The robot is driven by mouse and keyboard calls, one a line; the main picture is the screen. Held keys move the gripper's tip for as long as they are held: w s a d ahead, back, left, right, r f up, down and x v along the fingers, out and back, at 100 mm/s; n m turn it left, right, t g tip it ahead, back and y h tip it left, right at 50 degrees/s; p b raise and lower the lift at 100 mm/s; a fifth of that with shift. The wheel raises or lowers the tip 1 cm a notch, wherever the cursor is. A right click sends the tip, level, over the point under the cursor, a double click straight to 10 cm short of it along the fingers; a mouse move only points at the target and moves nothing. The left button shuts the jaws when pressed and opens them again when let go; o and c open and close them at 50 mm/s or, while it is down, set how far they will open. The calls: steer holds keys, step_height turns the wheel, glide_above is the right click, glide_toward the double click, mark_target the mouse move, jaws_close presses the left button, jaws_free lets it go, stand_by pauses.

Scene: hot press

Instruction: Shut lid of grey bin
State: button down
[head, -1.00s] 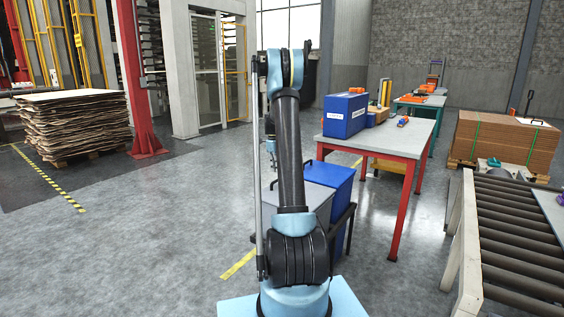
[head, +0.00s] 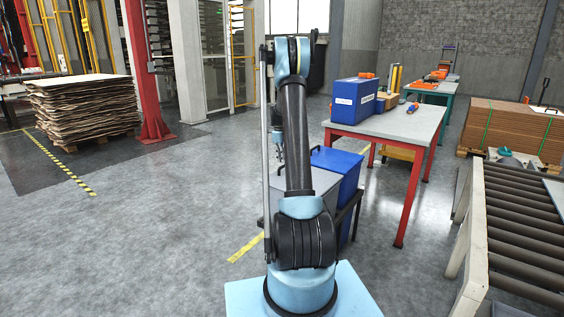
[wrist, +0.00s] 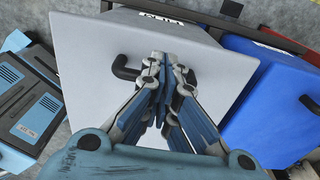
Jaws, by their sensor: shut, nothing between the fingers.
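The grey bin (head: 326,182) stands beyond my arm in the head view, partly hidden by it. Its pale grey lid (wrist: 88,52) fills the middle of the wrist view, with a dark handle (wrist: 126,68) on it. The lid looks roughly flat in the head view, but I cannot tell whether it is fully down. My gripper (wrist: 169,62) is shut and empty, with its fingertips over the lid by the handle. I cannot tell whether they touch. In the head view my gripper (head: 278,143) is small, left of the arm link.
A blue bin (head: 347,166) stands right beside the grey one; it also shows in the wrist view (wrist: 262,100). A red-legged table (head: 413,124) holds a blue box (head: 353,101). A roller conveyor (head: 520,220) is at right.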

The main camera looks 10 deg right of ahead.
steer(key=w+a+r, duration=0.6)
steer(key=w+r, duration=0.1)
steer(key=r, duration=0.3)
steer(key=s+a+r+n, duration=0.2)
steer(key=s+r+n, duration=0.25)
steer(key=s, duration=0.65)
steer(key=s+a+r+n+t, duration=0.1)
steer(key=s+a+r+n, duration=0.3)
steer(key=s, duration=0.7)
steer(key=s+d+r+n, duration=0.1)
steer(key=s+r+n, duration=0.2)
steer(key=s+n, duration=0.55)
steer(key=s+a+f+n, duration=0.1)
steer(key=s+f+n, duration=0.2)
steer(key=s, duration=0.8)
steer(key=s+f+n+t, duration=0.1)
steer(key=s+f+n, duration=0.3)
steer(key=s+f, duration=0.4)
steer(key=s+a+f+n, duration=0.1)
steer(key=s+f+n, duration=0.3)
steer(key=s, duration=0.9)
steer(key=shift+s+a+f+t, duration=0.3)
steer(key=shift+s+a+f, duration=0.1)
steer(key=shift+f, duration=0.3)
